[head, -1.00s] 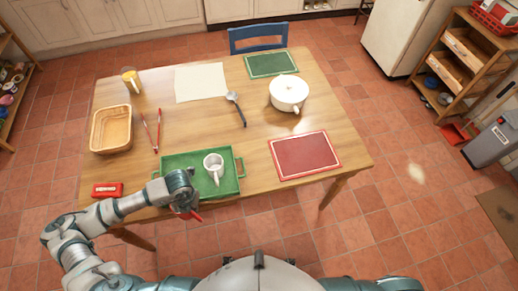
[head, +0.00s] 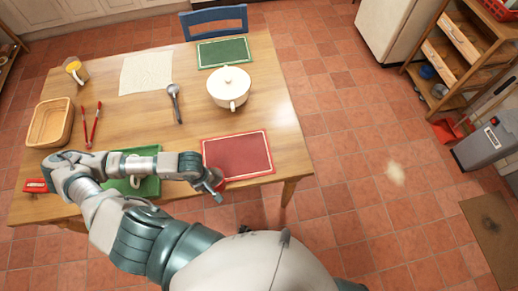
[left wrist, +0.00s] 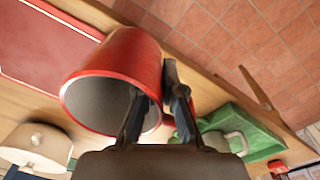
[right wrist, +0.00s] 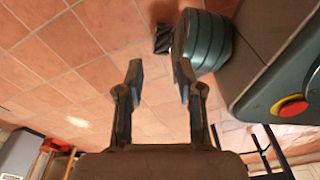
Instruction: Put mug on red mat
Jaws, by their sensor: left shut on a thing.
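A red mug (left wrist: 118,62) with a pale inside is held in my left gripper (left wrist: 160,95), whose fingers are shut at its side. Whether they grip the wall or the handle is unclear. In the head view my left gripper (head: 214,181) is at the near left corner of the red mat (head: 238,155), and the mug is mostly hidden there.
A green tray (head: 150,187) holding a white mug (head: 135,182) is partly covered by my left arm. A white pot (head: 229,90) stands behind the red mat. A basket (head: 50,122), red tongs (head: 91,128) and a ladle (head: 175,103) lie farther left. The red mat is bare.

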